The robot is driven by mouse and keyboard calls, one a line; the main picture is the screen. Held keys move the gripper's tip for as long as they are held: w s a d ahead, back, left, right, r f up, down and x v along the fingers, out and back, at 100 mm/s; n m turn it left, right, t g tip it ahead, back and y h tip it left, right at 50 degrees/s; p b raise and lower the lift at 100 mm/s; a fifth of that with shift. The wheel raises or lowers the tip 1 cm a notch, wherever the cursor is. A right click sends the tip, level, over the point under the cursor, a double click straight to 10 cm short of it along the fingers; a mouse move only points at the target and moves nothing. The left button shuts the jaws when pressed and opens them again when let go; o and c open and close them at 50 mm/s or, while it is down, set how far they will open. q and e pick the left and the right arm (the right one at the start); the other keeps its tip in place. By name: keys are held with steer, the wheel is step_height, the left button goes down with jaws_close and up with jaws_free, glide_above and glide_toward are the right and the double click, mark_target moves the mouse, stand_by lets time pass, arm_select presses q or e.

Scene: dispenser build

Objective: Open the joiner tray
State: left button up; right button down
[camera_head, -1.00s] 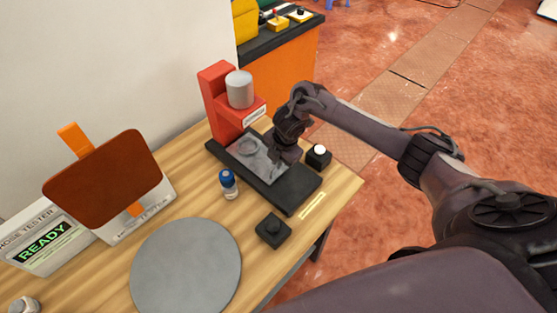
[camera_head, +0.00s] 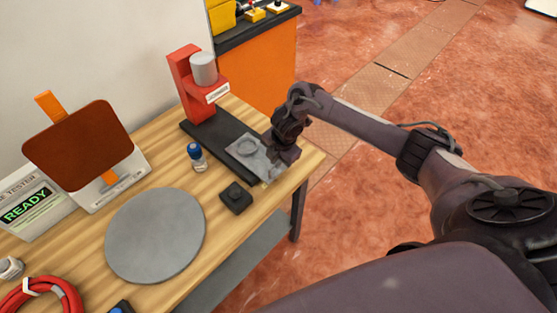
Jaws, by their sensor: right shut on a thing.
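The joiner (camera_head: 186,88) is a red press with a grey cylinder at its head, standing at the back right of the wooden table. Its long black base (camera_head: 208,130) runs from the press toward the table's right edge. The grey joiner tray (camera_head: 243,151), with a round ring shape on it, sits at the base's outer end, clear of the press head. My right gripper (camera_head: 276,152) is shut at the tray's right side; its fingers hide the part that they hold. My left gripper is not in view.
A blue-capped bottle (camera_head: 197,157) and a black button box (camera_head: 236,198) stand close to the base. A grey disc (camera_head: 155,235), a tester (camera_head: 30,205), a brown panel (camera_head: 78,145) and a red hose coil (camera_head: 42,297) are farther left. The table's right edge is near the gripper.

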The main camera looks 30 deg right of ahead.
steer(key=c, duration=2)
jaws_free()
steer(key=shift+w+a, duration=0.15)
steer(key=shift+w, duration=0.15)
steer(key=o, duration=0.3)
steer(key=shift+o, duration=0.9)
steer(key=shift+s, duration=0.2)
steer(key=shift+r, duration=0.25)
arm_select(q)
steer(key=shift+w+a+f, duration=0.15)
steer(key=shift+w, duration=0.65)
arm_select(e)
step_height(320, 180, up, 7)
steer(key=s, duration=0.1)
steer(key=shift+s+d+r, duration=0.15)
steer(key=shift+s+d, duration=0.05)
steer(key=shift+d, duration=0.15)
